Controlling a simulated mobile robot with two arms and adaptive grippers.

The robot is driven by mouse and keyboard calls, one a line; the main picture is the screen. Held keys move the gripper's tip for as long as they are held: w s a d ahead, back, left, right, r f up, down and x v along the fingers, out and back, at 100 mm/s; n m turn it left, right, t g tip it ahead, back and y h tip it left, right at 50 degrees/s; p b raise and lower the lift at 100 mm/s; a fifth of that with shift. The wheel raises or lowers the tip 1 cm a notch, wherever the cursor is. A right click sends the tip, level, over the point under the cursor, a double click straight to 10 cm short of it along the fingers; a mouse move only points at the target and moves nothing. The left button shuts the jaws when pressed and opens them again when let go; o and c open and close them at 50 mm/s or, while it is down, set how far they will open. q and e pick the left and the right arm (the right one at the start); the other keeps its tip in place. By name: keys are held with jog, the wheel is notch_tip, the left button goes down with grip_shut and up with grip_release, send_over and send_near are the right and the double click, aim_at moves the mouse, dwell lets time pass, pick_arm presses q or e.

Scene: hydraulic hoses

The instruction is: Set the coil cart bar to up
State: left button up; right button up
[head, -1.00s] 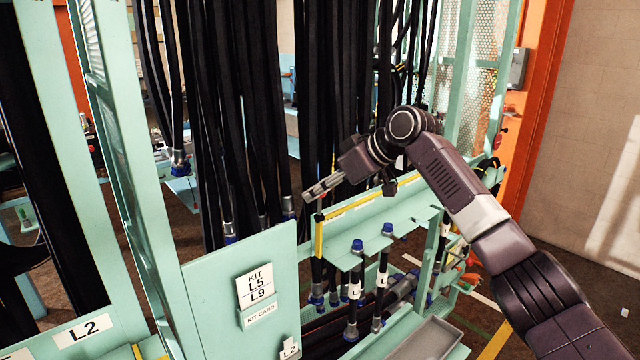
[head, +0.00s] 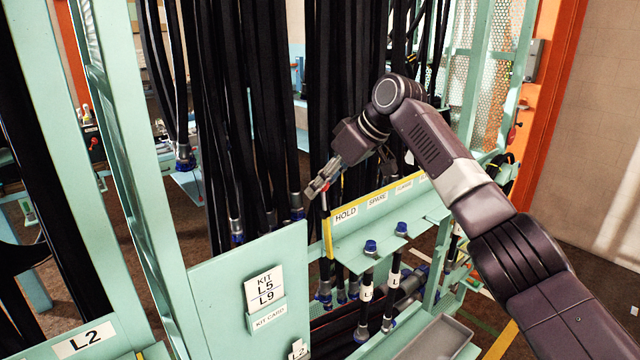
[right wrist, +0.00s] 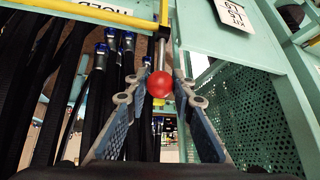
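A red ball knob (right wrist: 160,84) sits on the end of a short metal rod (right wrist: 161,55) in the right wrist view. The rod meets a yellow edge (right wrist: 163,14) near the top. I take the rod for the coil cart bar. My right gripper (right wrist: 160,92) has its two fingers apart, one on each side of the knob; whether the pads touch it is not clear. In the head view my right gripper (head: 322,186) is at the left end of the HOLD shelf (head: 385,195), with a bit of red between its fingers. My left gripper is not in view.
Black hoses (head: 262,110) hang densely behind the gripper. A green panel with a KIT L5 L9 card (head: 264,287) stands at lower left. Blue-capped hose ends (head: 371,247) stand in the shelf below my arm. A perforated green panel (right wrist: 235,105) is close on the right in the wrist view.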

jog(key=o, duration=0.4)
jog(key=shift+d+f, duration=0.1)
jog(key=shift+f, duration=0.15)
jog(key=shift+r, duration=0.15)
jog(key=shift+d+r, duration=0.1)
jog(key=shift+r, duration=0.15)
jog(key=v, duration=1.1)
jog(key=shift+s+d, duration=0.1)
jog(key=shift+d, duration=0.05)
